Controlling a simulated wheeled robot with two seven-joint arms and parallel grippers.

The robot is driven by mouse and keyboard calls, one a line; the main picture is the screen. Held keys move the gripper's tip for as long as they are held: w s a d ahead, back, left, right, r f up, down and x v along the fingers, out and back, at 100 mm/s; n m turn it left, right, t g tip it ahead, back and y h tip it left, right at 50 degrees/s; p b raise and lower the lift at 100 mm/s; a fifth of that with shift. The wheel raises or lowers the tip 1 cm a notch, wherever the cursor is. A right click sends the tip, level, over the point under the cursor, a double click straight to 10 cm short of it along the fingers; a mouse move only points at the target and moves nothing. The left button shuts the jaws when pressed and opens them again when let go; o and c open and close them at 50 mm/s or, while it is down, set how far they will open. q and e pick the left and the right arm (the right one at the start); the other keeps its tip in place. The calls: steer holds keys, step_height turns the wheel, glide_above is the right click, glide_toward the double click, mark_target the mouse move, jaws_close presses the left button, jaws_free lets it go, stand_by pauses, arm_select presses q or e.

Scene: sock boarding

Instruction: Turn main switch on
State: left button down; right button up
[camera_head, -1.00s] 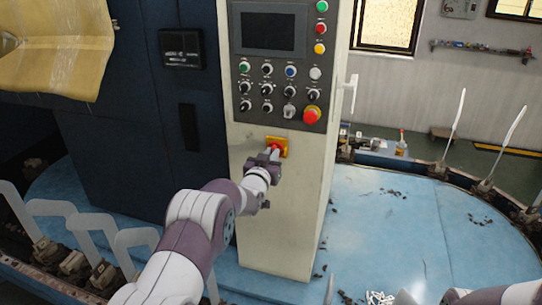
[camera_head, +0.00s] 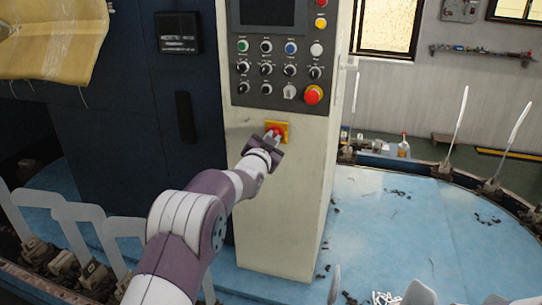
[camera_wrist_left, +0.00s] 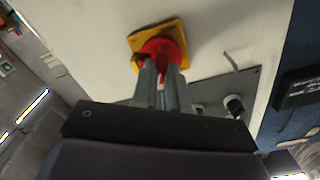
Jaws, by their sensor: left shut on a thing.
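The main switch is a red rotary knob (camera_wrist_left: 163,50) on a square yellow plate (camera_head: 284,127), mounted on the cream control cabinet below its button panel. My left gripper (camera_head: 273,138) reaches up to it from below left. In the left wrist view the two fingers (camera_wrist_left: 162,82) are shut on the red knob, one on each side of its grip. The fingers hide part of the knob, so its exact turn angle is hard to read. My right gripper cannot be made out; only pale pieces show at the bottom right of the head view.
The grey button panel (camera_head: 277,92) with knobs and a red emergency button (camera_head: 313,95) sits above the switch. A dark cabinet (camera_head: 120,110) stands to the left. A blue round platform (camera_head: 400,230) with several upright white boards surrounds the cabinet.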

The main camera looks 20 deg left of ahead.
arm_select(q)
steer(key=m+b, duration=1.2)
steer(key=b, duration=0.1)
steer(key=shift+d+f, duration=0.1)
steer(key=shift+f, duration=0.05)
stand_by(0.5)
steer(key=c, duration=1.3)
jaws_free()
steer(key=shift+o, duration=0.8)
steer(key=shift+w, duration=0.15)
steer(key=shift+f, duration=0.1)
